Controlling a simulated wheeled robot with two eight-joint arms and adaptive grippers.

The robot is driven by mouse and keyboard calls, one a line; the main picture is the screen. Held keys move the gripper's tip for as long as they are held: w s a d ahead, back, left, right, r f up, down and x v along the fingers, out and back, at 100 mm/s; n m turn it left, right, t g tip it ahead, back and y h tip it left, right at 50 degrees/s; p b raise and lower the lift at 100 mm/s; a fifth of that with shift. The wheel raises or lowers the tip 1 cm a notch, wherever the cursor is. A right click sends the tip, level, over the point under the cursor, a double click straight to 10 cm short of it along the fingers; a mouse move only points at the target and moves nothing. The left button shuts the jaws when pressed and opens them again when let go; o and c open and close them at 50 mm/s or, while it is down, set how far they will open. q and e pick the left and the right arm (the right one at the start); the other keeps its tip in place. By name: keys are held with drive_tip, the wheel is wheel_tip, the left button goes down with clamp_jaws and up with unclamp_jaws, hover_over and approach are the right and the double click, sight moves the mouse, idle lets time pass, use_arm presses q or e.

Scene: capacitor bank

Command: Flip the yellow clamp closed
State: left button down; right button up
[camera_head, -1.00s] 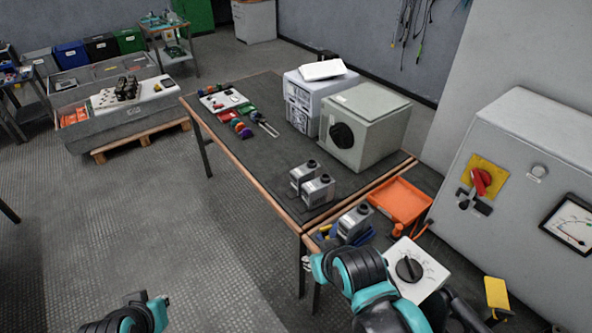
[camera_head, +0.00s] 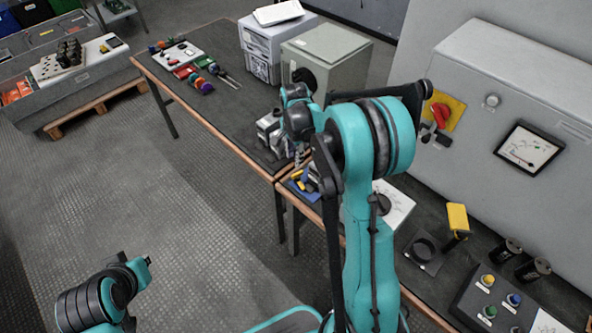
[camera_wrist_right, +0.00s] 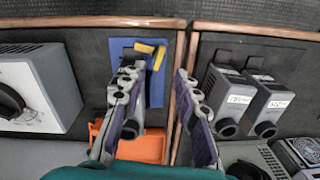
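The yellow clamp shows as two yellow pieces (camera_wrist_right: 145,47) on a blue base (camera_wrist_right: 154,95) in the right wrist view. In the head view a bit of yellow (camera_head: 297,175) shows at the table's front edge, largely hidden by my right arm. The clamp's exact position cannot be told. My right gripper (camera_wrist_right: 161,70) is open, its fingers apart over the blue base, with nothing clearly between them. The left finger covers part of the base and a grey part there. In the head view the right gripper (camera_head: 299,155) points down near the clamp. My left gripper is out of view.
Two grey blocks (camera_wrist_right: 235,92) stand just right of the gripper in the wrist view. An orange tray (camera_wrist_right: 145,148) and a white knob box (camera_wrist_right: 35,90) are close by. A large grey cabinet (camera_head: 480,80) and yellow-topped post (camera_head: 457,218) stand at the right.

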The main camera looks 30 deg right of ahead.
drive_tip(key=shift+w+d+f+m, duration=0.2)
drive_tip(key=shift+d+f+m, duration=0.05)
drive_tip(key=shift+f, duration=0.35)
drive_tip(key=shift+w+d+f+m, duration=0.2)
drive_tip(key=shift+d+f+m, duration=0.05)
drive_tip(key=shift+f, duration=0.3)
drive_tip(key=b, duration=0.3)
hover_over(300, 181)
drive_tip(key=w+a, duration=0.1)
wheel_tip(300, 181, down, 8)
drive_tip(key=shift+w+r, duration=0.1)
drive_tip(key=shift+w, duration=0.05)
drive_tip(key=shift+c, duration=0.4)
clamp_jaws()
